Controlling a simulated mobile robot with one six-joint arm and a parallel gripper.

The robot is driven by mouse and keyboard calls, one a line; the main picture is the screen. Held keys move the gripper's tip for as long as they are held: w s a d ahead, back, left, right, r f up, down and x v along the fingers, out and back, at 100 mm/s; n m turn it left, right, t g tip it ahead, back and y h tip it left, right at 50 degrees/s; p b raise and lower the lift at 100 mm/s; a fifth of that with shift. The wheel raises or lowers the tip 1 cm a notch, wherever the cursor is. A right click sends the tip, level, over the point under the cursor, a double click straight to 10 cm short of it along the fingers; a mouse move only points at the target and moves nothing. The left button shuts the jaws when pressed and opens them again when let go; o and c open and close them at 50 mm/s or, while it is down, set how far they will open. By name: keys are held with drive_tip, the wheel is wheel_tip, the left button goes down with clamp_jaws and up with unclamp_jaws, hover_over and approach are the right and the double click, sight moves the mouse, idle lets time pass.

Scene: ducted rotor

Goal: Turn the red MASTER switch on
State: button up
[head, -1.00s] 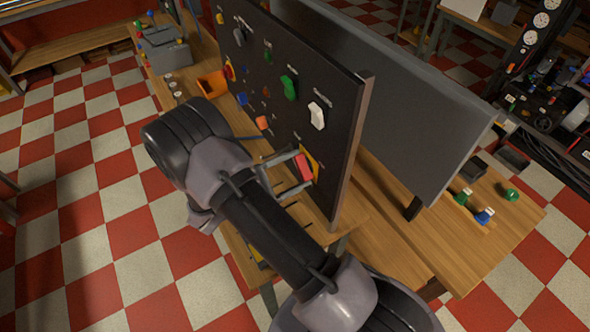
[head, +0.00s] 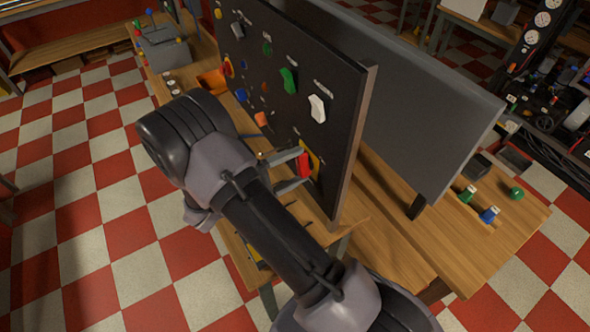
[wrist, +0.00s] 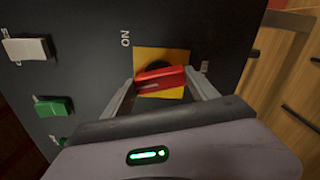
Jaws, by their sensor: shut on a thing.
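The red MASTER switch (head: 303,165) is a red handle on a yellow plate (head: 315,166), low on the near end of the black panel. In the wrist view the red handle (wrist: 160,79) lies nearly level across the yellow plate (wrist: 159,58), slightly tilted. An "ON" label (wrist: 126,38) is printed to the left of the plate. A small mark at its right is too small to read. My gripper (head: 292,171) is at the panel with its fingers on either side of the handle, shut on it. In the wrist view my gripper (wrist: 160,88) hides the panel below.
The black panel (head: 335,135) carries other knobs, including a white one (head: 317,108) and a green one (head: 288,80). A grey board (head: 410,110) stands behind it. The wooden table (head: 385,225) holds green and blue pegs (head: 489,214) at the right. Checkered floor lies open at the left.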

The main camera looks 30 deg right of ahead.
drive_tip(key=m+b, duration=0.2)
drive_tip(key=m, duration=0.1)
drive_tip(key=m+b, duration=0.2)
drive_tip(key=m, duration=0.1)
drive_tip(key=shift+f+m, duration=0.2)
drive_tip(key=shift+m, duration=0.1)
drive_tip(key=m+b, duration=0.3)
drive_tip(key=shift+m+b, duration=0.4)
drive_tip(key=shift+r+m+b, duration=0.15)
drive_tip(key=shift+m+b, duration=0.6)
drive_tip(key=shift+m, duration=0.25)
drive_tip(key=o, duration=1.4)
drive_tip(key=shift+c, duration=0.2)
